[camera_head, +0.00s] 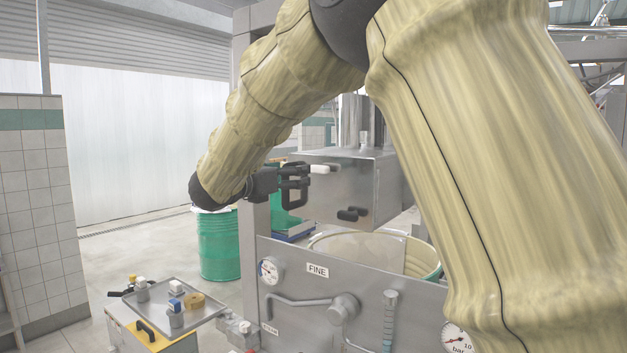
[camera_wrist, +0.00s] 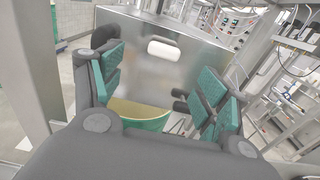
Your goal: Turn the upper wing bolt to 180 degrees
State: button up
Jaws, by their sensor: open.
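The upper wing bolt is the white one (camera_head: 322,169) on the steel box (camera_head: 370,180); its wing lies about level. In the wrist view, the white wing (camera_wrist: 164,49) shows whole on the box face. The lower, black wing bolt (camera_head: 353,213) sits beneath it; in the wrist view it is partly hidden by my right finger. My gripper (camera_head: 297,186) is open and empty, just left of the white wing in the head view. In the wrist view, my fingers (camera_wrist: 161,75) stand apart, with the white wing between them sideways and slightly above centre. I see no contact.
An open drum (camera_head: 425,262) stands below the box, behind a steel panel (camera_head: 330,300) with gauges and pipes. A green drum (camera_head: 219,243) stands at the left. A cart tray (camera_head: 165,305) with small items is at the lower left. Steel posts flank the wrist view.

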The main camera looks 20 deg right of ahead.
aim_at(317, 168)
jog(key=p+x, duration=0.1)
jog(key=x, duration=0.2)
jog(key=p+x, duration=0.2)
jog(key=x, duration=0.1)
jog(key=p+x, duration=0.2)
jog(key=x, duration=0.1)
jog(key=shift+s+d+r, duration=0.25)
jog(key=shift+d+r, duration=0.1)
jog(key=shift+r, duration=0.05)
jog(key=shift+p+x, duration=0.4)
jog(key=shift+x, duration=0.4)
jog(key=shift+a+f, duration=0.1)
jog(key=shift+f, duration=0.05)
jog(key=c, duration=1)
